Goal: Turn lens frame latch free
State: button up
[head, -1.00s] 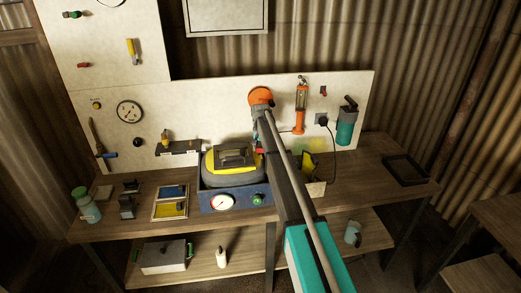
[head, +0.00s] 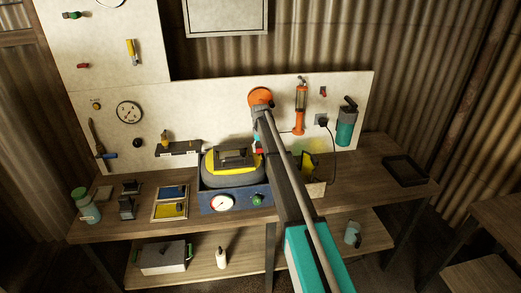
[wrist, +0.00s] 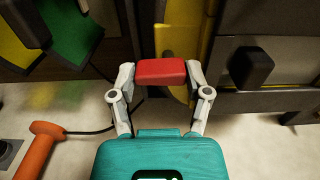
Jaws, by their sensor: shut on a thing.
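The red latch (wrist: 161,72) is a short block beside the dark lens frame (wrist: 285,50), seen close in the wrist view. My gripper (wrist: 160,78) is shut on it, with one finger at each end. A yellow surface (wrist: 178,45) lies behind the latch. In the head view, the yellow and grey helmet-like body (head: 215,164) with the dark lens frame on top (head: 233,157) sits in a blue box. My gripper (head: 258,147) is at its right side, where a bit of red shows; my arm hides part of that area.
An orange tool (head: 300,110) and teal canister (head: 346,125) are on the back board. A black tray (head: 405,171) lies right, with clear bench around it.

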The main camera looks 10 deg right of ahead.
jog(key=o, duration=1.2)
jog(key=shift+c, duration=0.2)
jog(key=shift+m, duration=0.5)
